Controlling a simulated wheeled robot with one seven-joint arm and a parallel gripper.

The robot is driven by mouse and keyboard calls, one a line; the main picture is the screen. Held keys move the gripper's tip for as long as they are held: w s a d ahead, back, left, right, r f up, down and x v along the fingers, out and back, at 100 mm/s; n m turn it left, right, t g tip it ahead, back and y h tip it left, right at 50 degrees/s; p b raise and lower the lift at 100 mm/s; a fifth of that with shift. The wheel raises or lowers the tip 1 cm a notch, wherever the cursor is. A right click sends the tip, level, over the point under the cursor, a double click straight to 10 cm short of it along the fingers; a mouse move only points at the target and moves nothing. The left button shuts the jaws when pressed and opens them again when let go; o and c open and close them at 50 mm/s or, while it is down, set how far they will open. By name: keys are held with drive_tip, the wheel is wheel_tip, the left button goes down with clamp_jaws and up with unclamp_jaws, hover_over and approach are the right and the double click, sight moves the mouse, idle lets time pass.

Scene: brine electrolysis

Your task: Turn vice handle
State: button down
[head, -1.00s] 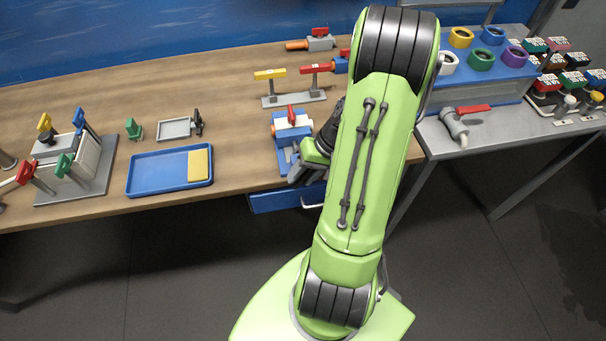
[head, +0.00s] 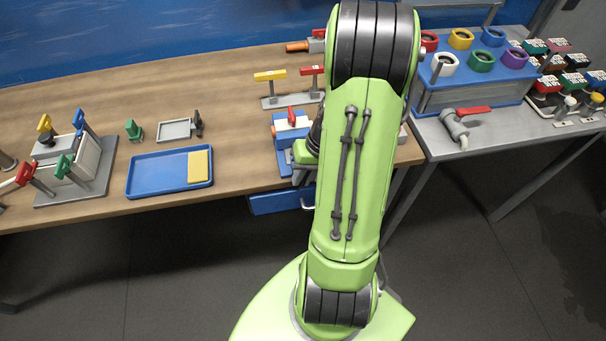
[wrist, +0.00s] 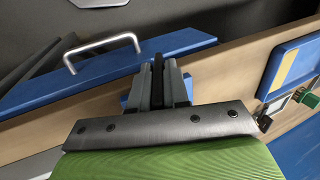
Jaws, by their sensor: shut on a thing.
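The blue vice (head: 283,150) stands at the front edge of the wooden bench in the head view, with a red piece (head: 291,117) on top. My arm covers its right side. My gripper (wrist: 158,70) is at the vice's front right, mostly hidden behind my arm in the head view. In the wrist view its two grey fingers are closed on a narrow dark bar (wrist: 157,72), which appears to be the vice handle. Most of the bar and its link to the vice are hidden. A small blue patch shows beside the fingers.
A blue tray (head: 145,175) with a yellow block (head: 198,166) lies left of the vice. A blue drawer (head: 274,202) with a metal pull juts out below the bench edge. Yellow and red handles (head: 270,75) stand behind the vice. The floor in front is clear.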

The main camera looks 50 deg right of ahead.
drive_tip(key=g+h, duration=0.1)
drive_tip(key=h, duration=0.1)
drive_tip(key=g+h, duration=0.1)
drive_tip(key=shift+w+a+g+h, duration=0.15)
drive_tip(key=shift+g+h, duration=0.15)
drive_tip(key=shift+h, duration=0.1)
drive_tip(key=g+h, duration=0.2)
drive_tip(key=h, duration=0.1)
drive_tip(key=shift+g+h+b, duration=0.3)
drive_tip(key=shift+h, duration=0.1)
drive_tip(key=g+h, duration=0.2)
drive_tip(key=h, duration=0.1)
drive_tip(key=shift+h, duration=0.4)
drive_tip(key=g+h, duration=0.3)
drive_tip(key=h, duration=0.1)
drive_tip(key=shift+f, duration=0.1)
drive_tip(key=c, duration=1.2)
unclamp_jaws()
drive_tip(key=shift+a, duration=0.1)
